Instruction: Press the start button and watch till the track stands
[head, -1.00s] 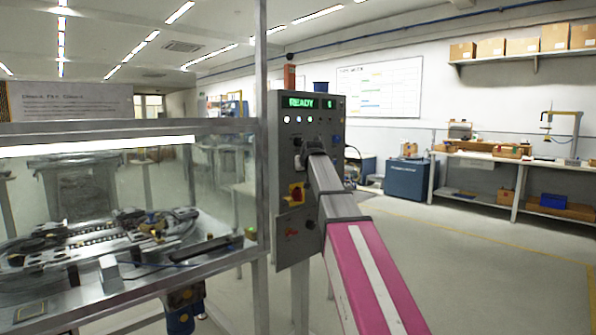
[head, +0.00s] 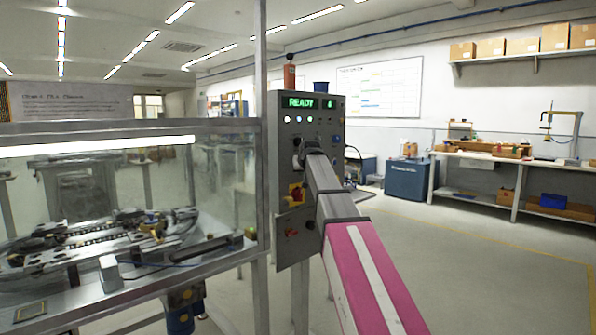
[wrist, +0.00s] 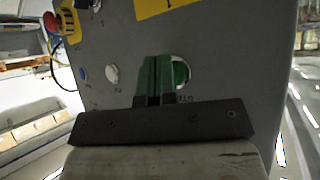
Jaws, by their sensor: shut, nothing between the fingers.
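The control panel (head: 326,128) stands right of the glass case, its green display (head: 301,102) reading READY with a 6 beside it. My gripper (wrist: 157,78) is shut and empty, its fingers pointing at the panel face. The round green start button (wrist: 181,73), with a pale rim, shows at the right side of the fingers, which hide its left part. I cannot tell whether they touch it. Part of a label shows below it. In the head view my arm hides the button. The track (head: 90,240) lies in the glass case at the left.
Beside the button in the wrist view are a white button (wrist: 112,74), a blue button (wrist: 84,73) and a red mushroom knob (wrist: 49,21). A metal post (head: 261,180) stands just left of the panel. The floor at the right is open, with a workbench (head: 480,155) beyond.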

